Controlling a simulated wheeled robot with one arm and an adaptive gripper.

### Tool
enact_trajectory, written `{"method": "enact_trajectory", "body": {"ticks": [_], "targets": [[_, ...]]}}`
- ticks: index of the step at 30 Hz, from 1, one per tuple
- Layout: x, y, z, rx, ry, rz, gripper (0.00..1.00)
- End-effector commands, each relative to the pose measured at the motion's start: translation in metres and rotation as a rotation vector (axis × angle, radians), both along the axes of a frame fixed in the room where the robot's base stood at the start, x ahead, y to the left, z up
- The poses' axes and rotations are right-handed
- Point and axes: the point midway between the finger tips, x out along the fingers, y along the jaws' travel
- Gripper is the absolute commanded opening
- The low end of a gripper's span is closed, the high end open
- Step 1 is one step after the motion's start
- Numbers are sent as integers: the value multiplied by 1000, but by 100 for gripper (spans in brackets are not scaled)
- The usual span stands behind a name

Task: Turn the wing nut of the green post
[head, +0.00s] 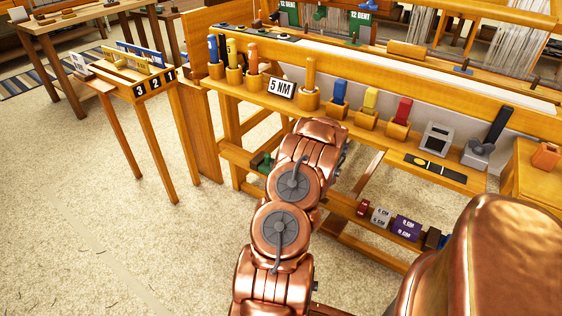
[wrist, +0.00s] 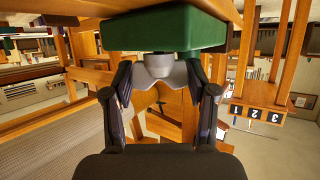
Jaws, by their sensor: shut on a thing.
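In the wrist view a green block (wrist: 165,28), which looks like part of the green post, fills the top middle. A grey wing nut (wrist: 160,68) with two spread wings joins its face. My gripper (wrist: 166,84) has one dark finger at each side of the wing nut, with the fingertips against its wings; it is shut on it. In the head view a small green piece (head: 262,162) shows at the bench's lower left rail, beside my copper arm. My arm hides the gripper and the wing nut there.
The bench shelf above holds wooden cups with coloured handles (head: 338,95), a 5 NM sign (head: 281,87) and a grey device (head: 436,140). A lower rail carries purple blocks (head: 406,227). A small table numbered 3 2 1 (head: 155,85) stands left. Open carpet (head: 110,220) lies at the left.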

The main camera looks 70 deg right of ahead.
Motion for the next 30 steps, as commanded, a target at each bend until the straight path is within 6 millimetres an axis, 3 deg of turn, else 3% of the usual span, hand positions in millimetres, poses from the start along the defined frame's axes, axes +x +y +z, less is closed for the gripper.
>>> {"method": "enact_trajectory", "body": {"ticks": [11, 27, 28, 30], "targets": [[0, -2, 3, -6, 0, 121, 22], [0, -2, 2, -6, -3, 138, 22], [0, -2, 2, -6, -3, 138, 58], [0, -2, 2, -5, -2, 138, 66]]}}
